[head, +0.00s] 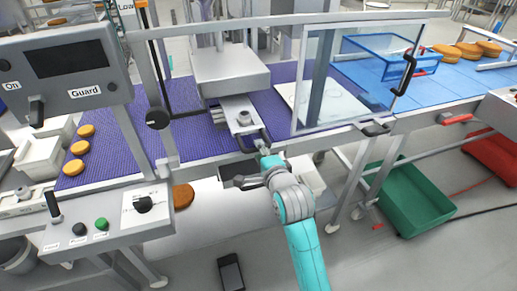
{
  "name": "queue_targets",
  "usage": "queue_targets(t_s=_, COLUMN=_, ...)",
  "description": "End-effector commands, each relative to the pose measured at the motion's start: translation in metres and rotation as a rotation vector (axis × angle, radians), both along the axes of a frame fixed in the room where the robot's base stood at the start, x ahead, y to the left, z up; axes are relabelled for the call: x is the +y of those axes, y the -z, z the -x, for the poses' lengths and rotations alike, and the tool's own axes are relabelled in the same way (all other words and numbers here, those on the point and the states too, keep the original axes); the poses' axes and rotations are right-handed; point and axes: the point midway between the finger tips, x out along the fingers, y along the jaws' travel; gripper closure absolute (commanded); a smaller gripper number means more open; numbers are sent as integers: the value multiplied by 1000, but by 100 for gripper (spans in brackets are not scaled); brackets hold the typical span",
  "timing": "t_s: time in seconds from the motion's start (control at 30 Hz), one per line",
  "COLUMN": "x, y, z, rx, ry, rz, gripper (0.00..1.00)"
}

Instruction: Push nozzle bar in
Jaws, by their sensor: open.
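The nozzle bar (238,112) looks like a light metal slide with a small round knob on top. It sticks out toward me from under a grey box-shaped head (230,70) above the purple belt. A dark U-shaped handle (249,141) is at its near end. My gripper (264,154) is open, right at or just in front of this handle. I cannot tell whether it touches the handle or whether the handle lies between the fingers. My teal arm reaches up from the bottom of the view.
A clear guard panel (322,78) with a black handle stands right of the head. The purple belt (185,128) carries round orange pieces at left. A control box (108,222) with buttons stands at front left. A green crate (408,205) sits on the floor at right.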

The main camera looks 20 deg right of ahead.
Motion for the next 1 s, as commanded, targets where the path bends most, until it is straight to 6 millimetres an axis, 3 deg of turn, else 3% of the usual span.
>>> queue_targets(t_s=0.2, x=0, y=4, z=-19, rx=1, ry=0, rz=0, gripper=59)
queue_targets(t_s=0.53, x=0, y=5, z=-21, rx=0, ry=0, rz=0, gripper=59)
queue_targets(t_s=0.7, x=0, y=5, z=-21, rx=1, ry=0, rz=0, gripper=99)
queue_targets(t_s=1.0, x=0, y=5, z=-22, rx=1, ry=0, rz=0, gripper=100)
